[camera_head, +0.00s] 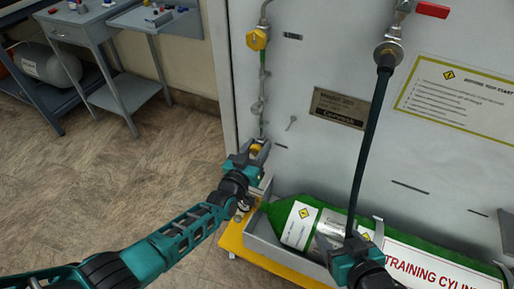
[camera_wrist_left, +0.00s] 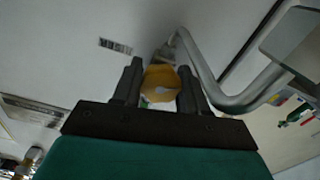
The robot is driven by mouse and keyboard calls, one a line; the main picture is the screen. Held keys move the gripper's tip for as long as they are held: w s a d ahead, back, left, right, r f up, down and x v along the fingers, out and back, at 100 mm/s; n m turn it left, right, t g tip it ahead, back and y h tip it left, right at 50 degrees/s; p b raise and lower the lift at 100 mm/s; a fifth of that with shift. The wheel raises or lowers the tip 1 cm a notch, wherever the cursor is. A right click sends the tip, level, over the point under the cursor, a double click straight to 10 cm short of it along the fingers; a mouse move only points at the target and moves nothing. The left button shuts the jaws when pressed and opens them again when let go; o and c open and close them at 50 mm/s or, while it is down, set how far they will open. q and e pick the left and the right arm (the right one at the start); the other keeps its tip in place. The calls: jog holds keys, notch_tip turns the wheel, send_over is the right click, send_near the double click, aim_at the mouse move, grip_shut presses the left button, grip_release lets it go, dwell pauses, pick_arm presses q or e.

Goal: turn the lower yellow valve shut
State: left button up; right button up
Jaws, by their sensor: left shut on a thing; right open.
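The lower yellow valve (camera_head: 255,148) sits low on the grey panel, at the lower end of a thin pipe. My left gripper (camera_head: 254,152) is at it, with its fingers on either side of the yellow knob. In the left wrist view the yellow knob (camera_wrist_left: 161,84) fills the gap between the two dark fingers (camera_wrist_left: 160,88), and the gripper is shut on it. The knob is partly hidden by the fingers in the head view. My right gripper (camera_head: 352,240) is open in front of the green cylinder, near the hanging black hose.
An upper yellow valve (camera_head: 257,39) is higher on the same pipe. A green training cylinder (camera_head: 400,255) lies in a grey cradle under the panel. A red-handled valve (camera_head: 432,9) holds the black hose (camera_head: 371,140). Grey carts (camera_head: 85,30) stand back left; floor between is clear.

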pick_arm(q)
jog(key=m, duration=0.4)
jog(key=shift+r, duration=0.1)
jog(key=o, duration=1)
jog(key=shift+o, duration=0.2)
jog(key=shift+s+a+p, duration=0.2)
jog(key=shift+s+p, duration=0.15)
jog(key=shift+s, duration=0.15)
jog(key=p+v, duration=0.2)
jog(key=v, duration=0.9)
jog(key=shift+s+p, duration=0.35)
jog(key=shift+s, duration=0.05)
pick_arm(e)
jog(key=shift+s+d+r+h, duration=0.4)
jog(key=shift+d+r, duration=0.2)
jog(key=shift+d, duration=0.1)
pick_arm(q)
jog(key=shift+a, duration=0.1)
